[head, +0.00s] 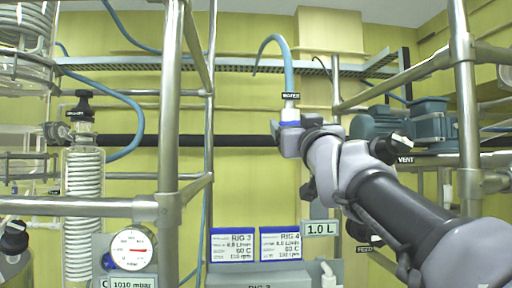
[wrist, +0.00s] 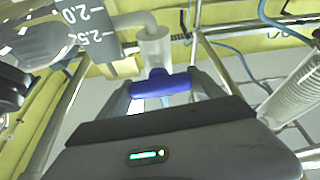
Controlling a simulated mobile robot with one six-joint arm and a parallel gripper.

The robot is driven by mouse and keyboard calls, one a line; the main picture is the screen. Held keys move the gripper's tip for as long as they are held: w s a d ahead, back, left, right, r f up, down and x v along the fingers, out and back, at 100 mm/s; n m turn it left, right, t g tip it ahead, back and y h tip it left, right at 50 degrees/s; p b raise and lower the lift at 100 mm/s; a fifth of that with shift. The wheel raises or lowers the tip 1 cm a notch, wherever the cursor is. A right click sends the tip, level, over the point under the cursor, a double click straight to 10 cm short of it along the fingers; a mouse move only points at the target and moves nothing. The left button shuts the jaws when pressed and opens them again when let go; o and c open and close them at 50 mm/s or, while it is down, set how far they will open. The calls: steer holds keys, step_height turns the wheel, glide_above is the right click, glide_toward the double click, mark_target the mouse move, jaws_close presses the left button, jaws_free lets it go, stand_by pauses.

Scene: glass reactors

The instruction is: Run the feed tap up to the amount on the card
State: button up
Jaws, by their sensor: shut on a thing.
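My gripper (wrist: 163,88) is shut on a blue bar-shaped handle (wrist: 160,85), with one finger at each end in the wrist view. A dark scale strip (wrist: 88,25) marked 2.0 and 2.5 shows at upper left; no liquid level can be made out there. The card (head: 320,229) reads 1.0 L in the head view. A FEED label (head: 364,249) sits low behind my arm.
Metal frame posts (head: 468,100) stand on both sides of my arm. A blue hose (head: 288,62) drops to a white fitting above my wrist. A VENT label (head: 405,160) is beside the arm.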

steer(key=shift+f+m+b, duration=0.1)
steer(key=shift+m+b, duration=0.6)
steer(key=shift+b, duration=0.9)
steer(key=o, duration=1.4)
steer(key=shift+c, duration=0.2)
steer(key=shift+f, duration=0.1)
